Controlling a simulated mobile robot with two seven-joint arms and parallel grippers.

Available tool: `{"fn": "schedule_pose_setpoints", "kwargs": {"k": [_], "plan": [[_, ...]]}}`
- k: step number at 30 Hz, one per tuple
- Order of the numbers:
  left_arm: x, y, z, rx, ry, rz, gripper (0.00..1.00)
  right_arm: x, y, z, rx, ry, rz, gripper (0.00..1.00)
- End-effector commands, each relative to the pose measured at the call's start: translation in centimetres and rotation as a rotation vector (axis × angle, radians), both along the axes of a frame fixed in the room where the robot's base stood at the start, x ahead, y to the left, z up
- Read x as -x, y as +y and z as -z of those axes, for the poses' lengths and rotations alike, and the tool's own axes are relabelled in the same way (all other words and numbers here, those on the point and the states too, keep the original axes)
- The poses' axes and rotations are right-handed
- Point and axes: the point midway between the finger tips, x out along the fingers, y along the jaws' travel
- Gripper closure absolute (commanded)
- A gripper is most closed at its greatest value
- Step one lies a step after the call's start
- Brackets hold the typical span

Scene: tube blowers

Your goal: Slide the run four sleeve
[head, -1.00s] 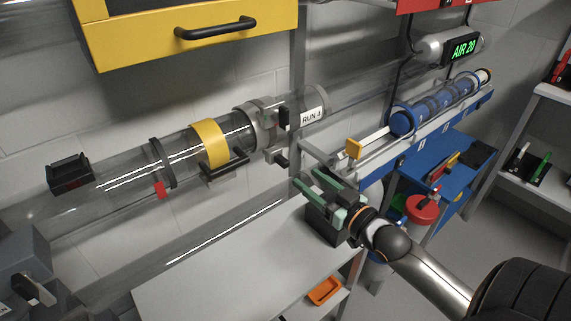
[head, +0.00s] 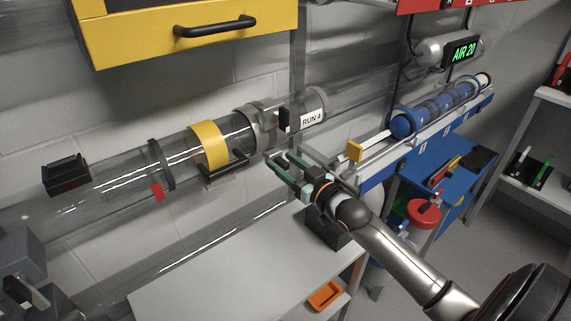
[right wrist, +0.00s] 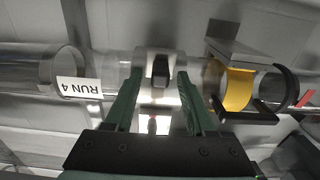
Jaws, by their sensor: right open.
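The run four sleeve appears to be the clear piece with the white RUN 4 label (head: 312,118), on the clear tube at the middle of the head view. Its label (right wrist: 79,88) shows upside down in the right wrist view. A grey collar (head: 262,128) sits just left of it. My right gripper (head: 277,162) is open and empty, just below and in front of the collar. In the right wrist view a black knob (right wrist: 161,72) on a pale block lies between the open fingers (right wrist: 156,82), apart from both. My left gripper is not in view.
A yellow band (head: 209,145) and a dark ring (head: 162,165) lie farther left on the tube. A grey bench (head: 230,275) lies below, and a yellow cabinet (head: 190,28) hangs above.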

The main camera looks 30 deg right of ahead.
Motion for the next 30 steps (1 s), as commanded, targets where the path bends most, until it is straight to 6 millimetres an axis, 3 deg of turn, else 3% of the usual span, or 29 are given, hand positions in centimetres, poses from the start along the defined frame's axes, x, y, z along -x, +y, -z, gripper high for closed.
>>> {"fn": "schedule_pose_setpoints", "kwargs": {"k": [2, 17, 30], "plan": [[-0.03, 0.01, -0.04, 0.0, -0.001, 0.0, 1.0, 0.01, 0.0, 0.01, 0.0, 0.0, 0.0, 0.45], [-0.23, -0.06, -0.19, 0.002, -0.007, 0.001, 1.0, 0.04, 0.0, 0.02, 0.0, 0.0, 0.0, 1.0], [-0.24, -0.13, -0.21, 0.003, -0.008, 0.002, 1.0, 0.04, 0.02, 0.03, 0.0, 0.0, 0.0, 1.0]]}}
